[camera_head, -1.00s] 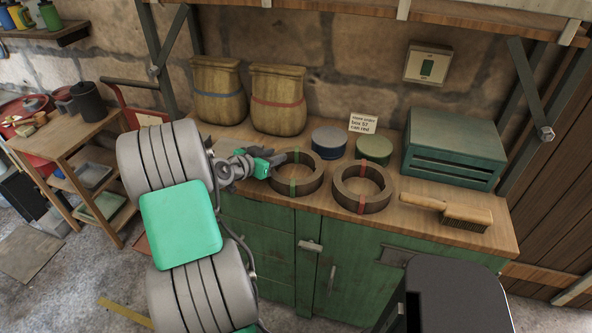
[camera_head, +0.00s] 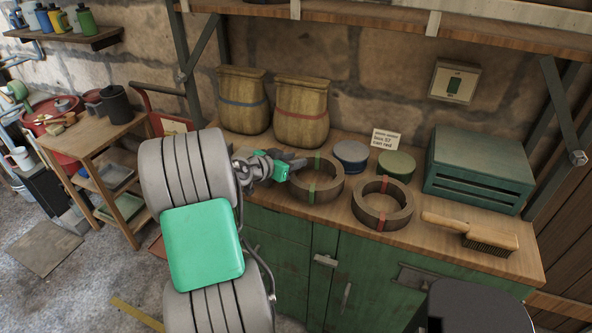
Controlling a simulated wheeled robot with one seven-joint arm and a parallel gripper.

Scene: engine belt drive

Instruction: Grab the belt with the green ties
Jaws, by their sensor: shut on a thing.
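The belt with green ties (camera_head: 331,187) is a dark ring near the middle of the wooden worktop. My gripper (camera_head: 297,165) reaches in from the left and is shut on the belt's left, far side. The finger tips are small and partly hidden against the ring. The belt is roughly level and close to the worktop; I cannot tell for certain whether it is clear of it. A similar belt with red ties (camera_head: 401,217) lies just right of it, apart from it.
Behind stand two sacks (camera_head: 301,112), a blue round tin (camera_head: 351,156), a green round tin (camera_head: 397,166) and a note card (camera_head: 385,139). A green slatted crate (camera_head: 479,169) and a brush (camera_head: 470,232) are at right. The worktop's front edge (camera_head: 375,244) is near.

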